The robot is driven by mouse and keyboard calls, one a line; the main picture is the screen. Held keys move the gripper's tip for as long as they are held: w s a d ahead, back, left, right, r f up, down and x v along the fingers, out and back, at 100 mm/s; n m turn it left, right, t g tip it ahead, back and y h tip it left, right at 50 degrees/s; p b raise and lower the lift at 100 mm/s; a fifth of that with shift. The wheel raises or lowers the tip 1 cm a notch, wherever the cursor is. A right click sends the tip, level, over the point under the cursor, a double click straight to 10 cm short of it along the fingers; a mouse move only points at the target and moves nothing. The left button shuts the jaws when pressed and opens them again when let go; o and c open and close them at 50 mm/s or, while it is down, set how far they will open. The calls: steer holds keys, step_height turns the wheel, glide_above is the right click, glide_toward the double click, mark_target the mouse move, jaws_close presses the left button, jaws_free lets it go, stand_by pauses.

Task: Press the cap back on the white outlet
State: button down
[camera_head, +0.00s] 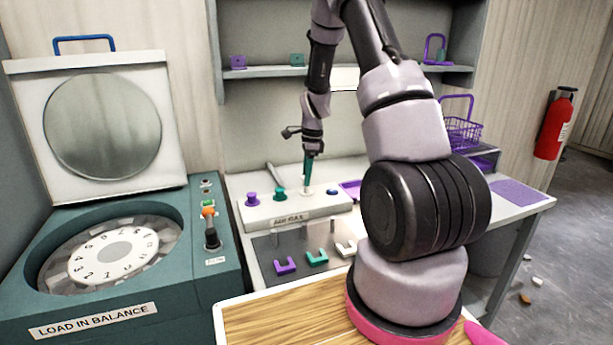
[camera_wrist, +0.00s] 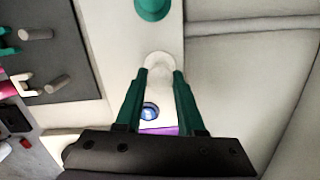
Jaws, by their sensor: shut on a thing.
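The pale outlet block (camera_head: 265,213) stands on the bench and carries a row of purple, teal, white and blue fittings. My gripper (camera_head: 307,185) points down over the white position, its green fingers between the teal fitting (camera_head: 280,194) and the blue one (camera_head: 333,192). In the wrist view, my gripper (camera_wrist: 160,72) is shut on a white round cap (camera_wrist: 159,61), which shows between and just past the fingertips. The white outlet is hidden beneath the cap and fingers; I cannot tell whether the cap touches it or is seated.
A purple fitting (camera_head: 252,198) stands at the block's left end. Purple, teal and white U-shaped pieces (camera_head: 317,258) lie on the dark mat in front. A teal centrifuge (camera_head: 100,290) with an open lid is at left. A shelf (camera_head: 265,72) hangs behind.

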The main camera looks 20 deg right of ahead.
steer(key=shift+f, duration=1)
stand_by(0.7)
steer(key=shift+c, duration=2.2)
jaws_free()
steer(key=shift+r, duration=0.15)
steer(key=r, duration=0.3)
steer(key=d+r, duration=0.1)
steer(key=r, duration=0.6)
steer(key=shift+s+d+r, duration=0.15)
steer(key=shift+r, duration=0.1)
